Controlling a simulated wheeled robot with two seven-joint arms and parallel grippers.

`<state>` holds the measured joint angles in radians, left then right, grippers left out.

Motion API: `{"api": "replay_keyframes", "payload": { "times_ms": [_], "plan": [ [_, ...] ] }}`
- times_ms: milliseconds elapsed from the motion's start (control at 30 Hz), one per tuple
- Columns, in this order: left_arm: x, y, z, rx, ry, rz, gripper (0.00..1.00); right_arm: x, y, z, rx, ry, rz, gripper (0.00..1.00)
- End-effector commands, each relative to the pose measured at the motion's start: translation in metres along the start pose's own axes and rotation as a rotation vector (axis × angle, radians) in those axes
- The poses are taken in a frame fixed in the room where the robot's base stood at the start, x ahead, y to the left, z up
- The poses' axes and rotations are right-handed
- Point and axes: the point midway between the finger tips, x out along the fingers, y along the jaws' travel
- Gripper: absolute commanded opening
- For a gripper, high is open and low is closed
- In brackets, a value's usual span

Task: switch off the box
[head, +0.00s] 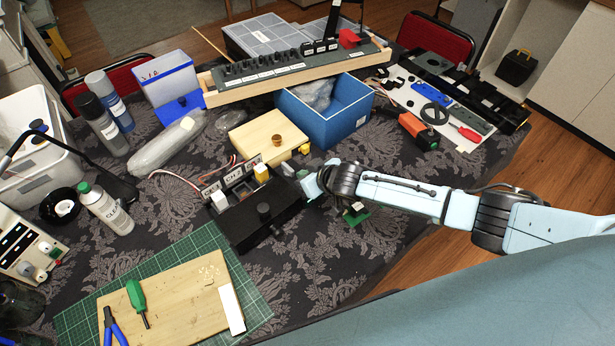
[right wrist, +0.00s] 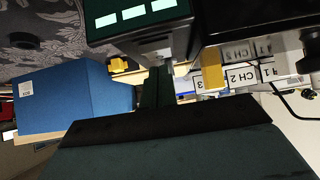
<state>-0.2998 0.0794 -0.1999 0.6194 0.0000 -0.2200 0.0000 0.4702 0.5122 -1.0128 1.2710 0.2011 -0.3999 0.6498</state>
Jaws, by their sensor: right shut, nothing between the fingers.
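The box (head: 262,212) is a black panel box with a round black knob on top and a row of white labels reading CH 1, CH 2 and CH 3 along its back. A white switch cap (head: 219,200) stands at its left end and a yellow one (head: 262,173) at its right. The labels (right wrist: 240,76) and the yellow cap (right wrist: 211,77) also show in the right wrist view. My right gripper (head: 292,172) is shut and empty beside the box's right end; its fingertips are small and partly hidden. I cannot tell whether it touches the box. My left gripper is out of view.
A wooden box (head: 268,136) with a brass knob and a blue bin (head: 326,122) stand behind. Thin wires run left from the labels. A cutting mat (head: 70,323) with a board and tools lies in front. A small green board (head: 356,215) lies under my right arm.

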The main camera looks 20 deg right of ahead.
Motion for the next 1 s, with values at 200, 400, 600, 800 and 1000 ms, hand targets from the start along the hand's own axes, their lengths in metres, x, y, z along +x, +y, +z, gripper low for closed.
{"api": "replay_keyframes", "payload": {
  "times_ms": [200,400,600,800,1000],
  "plan": [
    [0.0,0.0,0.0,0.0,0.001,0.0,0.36,0.002,0.001,-0.003,0.0,-0.001,0.001,0.0],
    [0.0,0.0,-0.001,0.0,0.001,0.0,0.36,0.002,0.0,-0.004,0.0,-0.001,0.001,0.0],
    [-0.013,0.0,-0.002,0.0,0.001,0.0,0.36,-0.006,0.001,-0.014,0.001,-0.001,0.002,0.0],
    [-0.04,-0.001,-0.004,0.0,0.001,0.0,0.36,-0.023,0.001,-0.035,0.004,-0.001,0.003,0.0],
    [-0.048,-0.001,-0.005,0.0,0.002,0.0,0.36,-0.05,0.002,-0.041,0.002,-0.001,0.003,0.0]
  ]
}}
